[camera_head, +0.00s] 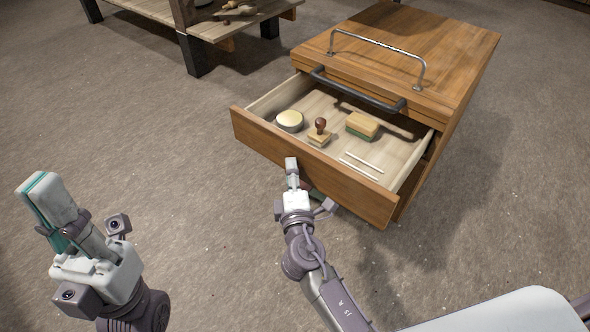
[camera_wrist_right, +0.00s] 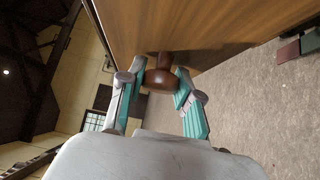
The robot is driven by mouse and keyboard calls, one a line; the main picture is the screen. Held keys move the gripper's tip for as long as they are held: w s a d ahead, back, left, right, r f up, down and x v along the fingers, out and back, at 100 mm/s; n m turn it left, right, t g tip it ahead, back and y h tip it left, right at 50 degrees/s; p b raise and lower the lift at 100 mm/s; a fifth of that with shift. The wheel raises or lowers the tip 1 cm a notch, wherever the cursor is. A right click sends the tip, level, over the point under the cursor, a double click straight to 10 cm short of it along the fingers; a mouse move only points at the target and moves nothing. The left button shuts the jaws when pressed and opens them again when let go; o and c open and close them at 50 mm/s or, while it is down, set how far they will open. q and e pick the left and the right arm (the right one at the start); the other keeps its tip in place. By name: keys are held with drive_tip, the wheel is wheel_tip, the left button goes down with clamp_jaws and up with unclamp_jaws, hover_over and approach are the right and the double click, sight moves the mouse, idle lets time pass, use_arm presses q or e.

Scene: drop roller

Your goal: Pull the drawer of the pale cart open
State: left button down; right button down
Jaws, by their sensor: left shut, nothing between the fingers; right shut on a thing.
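The wooden cart (camera_head: 448,60) stands at the upper right of the head view. Its drawer (camera_head: 370,198) is pulled well out, with the inside showing. My right gripper (camera_head: 305,187) is at the drawer front. The right wrist view shows its fingers (camera_wrist_right: 160,88) shut on a round brown knob (camera_wrist_right: 160,78) on the wooden drawer front (camera_wrist_right: 200,30). The head view hides the knob behind the gripper. My left gripper (camera_head: 48,205) is shut and empty, off to the left above the floor.
In the drawer lie a round tin (camera_head: 289,121), a stamp (camera_head: 320,131), a sponge-like block (camera_head: 362,125) and thin white sticks (camera_head: 362,164). A low wooden table (camera_head: 225,27) stands at the upper left. The floor (camera_head: 150,130) between is clear.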

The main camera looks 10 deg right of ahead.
drive_tip(key=c, duration=0.8)
unclamp_jaws()
drive_tip(key=s, duration=0.4)
drive_tip(key=s+a, duration=0.1)
drive_tip(key=s, duration=0.7)
drive_tip(key=shift+a, duration=0.2)
